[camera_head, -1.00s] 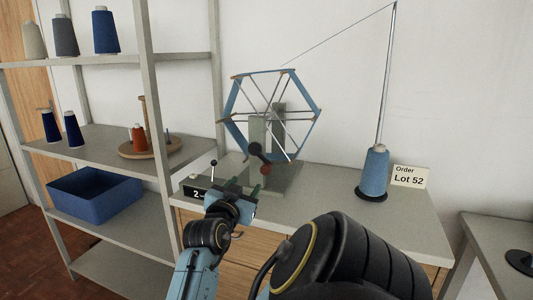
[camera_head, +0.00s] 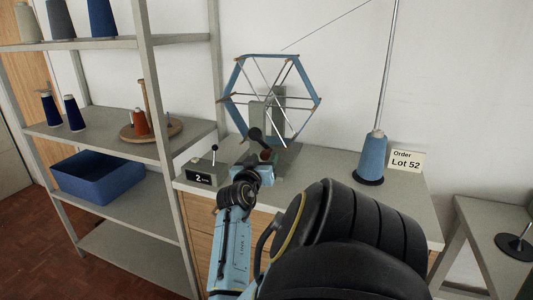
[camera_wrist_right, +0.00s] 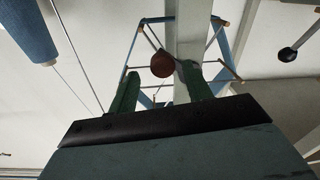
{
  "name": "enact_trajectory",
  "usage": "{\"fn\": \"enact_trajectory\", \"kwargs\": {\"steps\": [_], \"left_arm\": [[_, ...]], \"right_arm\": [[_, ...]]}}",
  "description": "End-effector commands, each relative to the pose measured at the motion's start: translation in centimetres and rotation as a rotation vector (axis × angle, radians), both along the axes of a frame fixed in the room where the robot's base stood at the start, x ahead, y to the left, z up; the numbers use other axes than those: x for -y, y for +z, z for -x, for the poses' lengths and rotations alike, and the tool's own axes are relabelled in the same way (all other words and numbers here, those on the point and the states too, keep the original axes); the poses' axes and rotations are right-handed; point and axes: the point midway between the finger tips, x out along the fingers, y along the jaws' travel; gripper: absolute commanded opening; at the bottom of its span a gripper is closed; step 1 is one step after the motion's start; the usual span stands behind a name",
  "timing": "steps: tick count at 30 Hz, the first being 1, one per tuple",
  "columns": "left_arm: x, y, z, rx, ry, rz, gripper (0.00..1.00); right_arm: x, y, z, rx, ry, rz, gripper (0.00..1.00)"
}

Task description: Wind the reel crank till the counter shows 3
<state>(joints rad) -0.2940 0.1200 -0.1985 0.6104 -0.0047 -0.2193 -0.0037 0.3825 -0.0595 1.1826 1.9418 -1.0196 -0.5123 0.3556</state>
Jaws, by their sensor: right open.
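The reel (camera_head: 310,75) is a blue hexagonal frame with thin spokes on a grey stand, at the back of the table. Its dark crank (camera_head: 257,138) points down and slightly right to a red-brown knob (camera_head: 266,155). The counter (camera_head: 201,180) left of the stand shows 2. My right gripper (camera_head: 264,162) is at the knob and hides part of it. In the right wrist view its green fingers (camera_wrist_right: 160,82) are open, with the knob (camera_wrist_right: 163,64) showing in the gap near the fingertips; contact is not visible. My left gripper is not in view.
A blue yarn cone (camera_head: 372,157) stands right of the reel beside a "Lot 52" card (camera_head: 405,161). A small black-knobbed lever (camera_head: 214,155) rises by the counter. Shelves (camera_head: 110,140) with cones and a blue bin (camera_head: 97,178) stand left.

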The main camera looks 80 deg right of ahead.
Motion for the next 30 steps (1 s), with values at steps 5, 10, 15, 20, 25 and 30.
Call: {"fn": "enact_trajectory", "kwargs": {"steps": [5,10,15,20,25,30], "left_arm": [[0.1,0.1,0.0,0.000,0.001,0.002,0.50],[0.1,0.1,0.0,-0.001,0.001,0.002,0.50],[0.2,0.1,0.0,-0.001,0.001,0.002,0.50],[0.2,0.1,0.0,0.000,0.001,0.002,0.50],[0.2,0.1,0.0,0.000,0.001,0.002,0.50],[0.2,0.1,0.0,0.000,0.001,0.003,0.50]], "right_arm": [[2.5,0.0,0.2,-0.002,-0.001,0.001,0.50],[3.6,0.0,0.2,0.000,0.000,0.000,0.50],[3.7,0.0,0.2,0.001,0.000,-0.001,0.50],[3.7,0.0,0.2,0.000,0.000,-0.001,0.44],[3.7,0.0,0.2,0.000,-0.001,-0.001,0.22],[3.7,-0.1,0.3,-0.001,-0.001,-0.002,0.00]]}}
